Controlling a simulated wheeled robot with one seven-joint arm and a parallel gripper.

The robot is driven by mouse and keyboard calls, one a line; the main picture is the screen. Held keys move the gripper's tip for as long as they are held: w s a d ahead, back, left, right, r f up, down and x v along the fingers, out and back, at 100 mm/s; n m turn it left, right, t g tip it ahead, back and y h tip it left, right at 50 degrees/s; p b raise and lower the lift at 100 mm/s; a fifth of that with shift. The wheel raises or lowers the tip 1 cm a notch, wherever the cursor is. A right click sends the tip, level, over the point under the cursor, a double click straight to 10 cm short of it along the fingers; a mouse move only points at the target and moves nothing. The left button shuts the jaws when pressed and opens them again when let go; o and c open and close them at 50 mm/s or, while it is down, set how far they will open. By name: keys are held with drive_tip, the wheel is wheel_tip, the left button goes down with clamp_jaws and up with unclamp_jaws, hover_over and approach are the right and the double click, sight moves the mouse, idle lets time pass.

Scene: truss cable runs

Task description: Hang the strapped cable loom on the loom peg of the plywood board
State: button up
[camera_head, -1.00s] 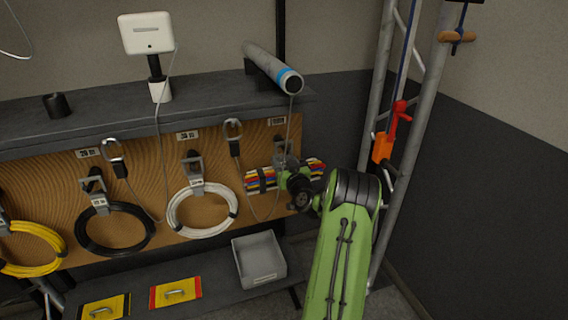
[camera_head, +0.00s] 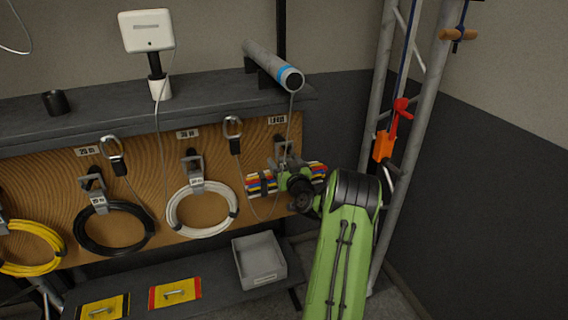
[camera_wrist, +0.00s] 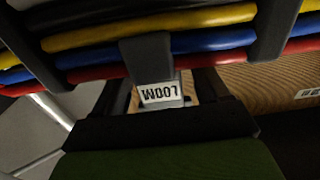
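The strapped loom (camera_head: 317,172) is a level bundle of red, blue, yellow and white cables with dark straps.
The plywood board (camera_head: 155,190) also carries white (camera_head: 203,229), black (camera_head: 112,250) and yellow (camera_head: 35,270) coils on pegs. A shelf (camera_head: 215,100) with a grey tube (camera_head: 270,65) runs above. A grey bin (camera_head: 260,262) sits below; a truss (camera_head: 425,110) stands at right.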

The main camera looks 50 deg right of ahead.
drive_tip(key=shift+f, duration=0.25)
drive_tip(key=shift+s, duration=0.2)
drive_tip(key=b+v, duration=0.2)
drive_tip(key=v, duration=1.3)
drive_tip(key=shift+s+a+r+b, duration=0.1)
drive_tip(key=shift+a+r+b, duration=0.05)
drive_tip(key=shift+b, duration=0.2)
